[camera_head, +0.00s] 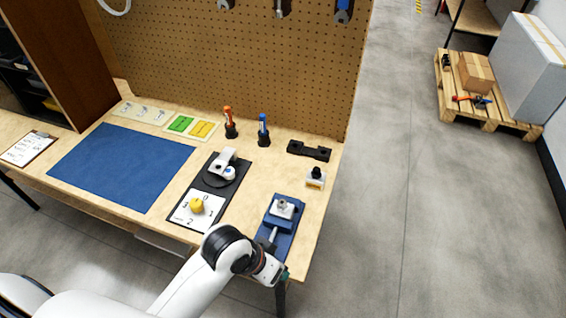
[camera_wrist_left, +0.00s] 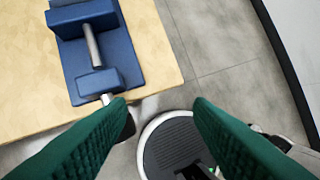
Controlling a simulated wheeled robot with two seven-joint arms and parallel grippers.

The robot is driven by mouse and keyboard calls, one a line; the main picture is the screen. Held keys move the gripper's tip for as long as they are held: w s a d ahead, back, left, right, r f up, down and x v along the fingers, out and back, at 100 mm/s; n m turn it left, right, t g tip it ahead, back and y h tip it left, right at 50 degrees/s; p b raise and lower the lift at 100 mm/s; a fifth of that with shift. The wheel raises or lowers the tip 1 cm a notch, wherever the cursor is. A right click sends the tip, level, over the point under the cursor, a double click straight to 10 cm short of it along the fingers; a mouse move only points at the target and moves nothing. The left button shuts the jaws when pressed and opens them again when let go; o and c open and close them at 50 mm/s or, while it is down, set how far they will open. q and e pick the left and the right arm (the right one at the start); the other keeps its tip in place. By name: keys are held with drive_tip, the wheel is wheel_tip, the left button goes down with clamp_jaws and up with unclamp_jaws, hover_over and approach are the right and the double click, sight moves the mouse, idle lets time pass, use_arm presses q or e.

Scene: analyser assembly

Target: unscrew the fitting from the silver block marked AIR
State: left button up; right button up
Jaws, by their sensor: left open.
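A blue vise (camera_head: 272,240) stands at the table's front right corner. A small silver block (camera_head: 283,208) sits at its far end with a small fitting (camera_head: 281,202) on top; any marking is too small to read. My left gripper (camera_head: 285,276) is at the table's front right edge, nearer than the vise and apart from it. In the left wrist view my left gripper (camera_wrist_left: 160,108) has its green fingers wide apart with nothing between them. The vise (camera_wrist_left: 128,75) shows there at upper left, and the block is out of that view. My right gripper is not in view.
Left of the vise stand a white card with a yellow knob (camera_head: 197,205) and a black stand with a white device (camera_head: 223,165). A blue mat (camera_head: 120,165) is clear.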

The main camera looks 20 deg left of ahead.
use_arm(q)
drive_tip(key=w+d+r+m+g, duration=0.1)
drive_tip(key=w+d+r+m, duration=0.1)
drive_tip(key=w+d, duration=0.25)
wheel_tip(320, 180, up, 9)
drive_tip(key=n+g+y, duration=0.2)
drive_tip(key=g+y, duration=0.1)
hover_over(282, 203)
wheel_tip(282, 203, down, 12)
drive_tip(key=shift+r+p, duration=0.25)
drive_tip(key=shift+p, duration=0.45)
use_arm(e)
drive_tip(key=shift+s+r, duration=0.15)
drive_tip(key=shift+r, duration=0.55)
